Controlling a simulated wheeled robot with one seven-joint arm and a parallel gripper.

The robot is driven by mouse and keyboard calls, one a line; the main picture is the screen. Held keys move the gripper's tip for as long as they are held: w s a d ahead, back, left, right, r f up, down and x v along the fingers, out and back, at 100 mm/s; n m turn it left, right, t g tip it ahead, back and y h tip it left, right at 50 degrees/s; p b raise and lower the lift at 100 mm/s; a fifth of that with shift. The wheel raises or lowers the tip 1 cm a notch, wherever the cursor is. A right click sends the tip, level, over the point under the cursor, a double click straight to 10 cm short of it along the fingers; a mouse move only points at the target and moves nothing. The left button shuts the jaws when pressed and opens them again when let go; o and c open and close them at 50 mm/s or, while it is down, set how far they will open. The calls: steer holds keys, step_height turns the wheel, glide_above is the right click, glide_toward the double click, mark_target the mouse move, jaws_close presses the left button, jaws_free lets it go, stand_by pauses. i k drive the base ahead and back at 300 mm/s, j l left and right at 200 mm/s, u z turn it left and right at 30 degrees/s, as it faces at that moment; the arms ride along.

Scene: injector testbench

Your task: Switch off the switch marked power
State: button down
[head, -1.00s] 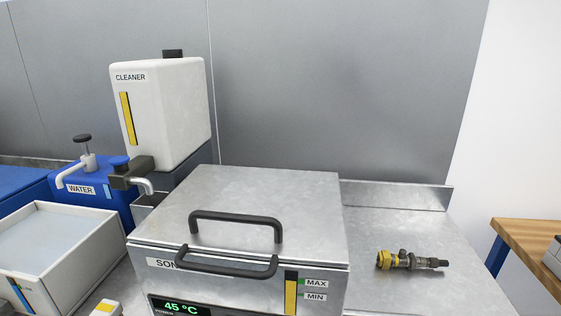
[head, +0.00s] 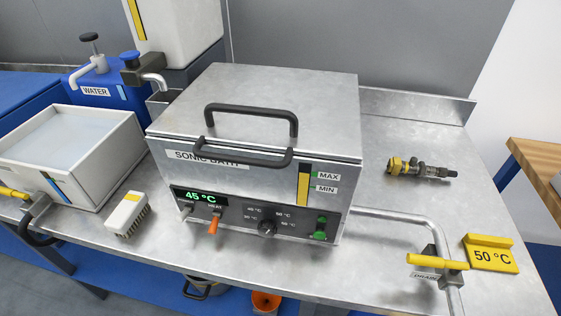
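The sonic bath (head: 260,95) is a metal box with a closed lid and black handles, standing on the steel bench. Its front panel has a lit display (head: 201,198) reading 45 °C. Below the display's left end is a small grey toggle, the power switch (head: 186,211); its label is too small to read clearly here, and I cannot tell its position for sure. Right of it is an orange-tipped toggle marked heat (head: 214,224). My gripper is not in view.
A black knob (head: 267,228) and a green switch (head: 321,228) are further right on the panel. A brush (head: 128,213) lies left of the bath. A drain pipe with a yellow-handled valve (head: 437,262), a 50 °C sign (head: 490,253) and an injector (head: 420,168) are to the right.

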mark_target(181, 216)
steer(key=i+j+u, duration=0.1)
steer(key=j+u, duration=0.25)
steer(key=i+j+u, duration=0.15)
steer(key=u, duration=0.2)
steer(key=j, duration=0.1)
